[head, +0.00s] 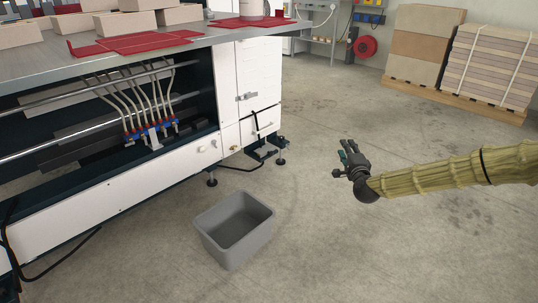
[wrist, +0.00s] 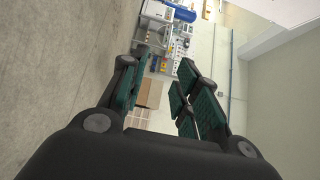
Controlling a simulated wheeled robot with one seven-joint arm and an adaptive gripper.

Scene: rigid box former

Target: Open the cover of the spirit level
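My gripper (head: 345,158) is in the head view at the right of centre, out over the bare floor and apart from the machine. In the wrist view my gripper (wrist: 158,82) has its green-padded fingers spread, with nothing between them. I cannot make out a spirit level or its cover in either view. The white machine (head: 110,205) stands at the left, with an open front bay holding hoses and blue fittings. Small parts on its front are too small to tell.
A grey open bin (head: 233,228) stands on the floor before the machine. Red sheets (head: 135,42) and cartons (head: 125,24) lie on its grey top. Pallet stacks (head: 490,62) and a red hose reel (head: 365,47) are at the back. The floor around my gripper is clear.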

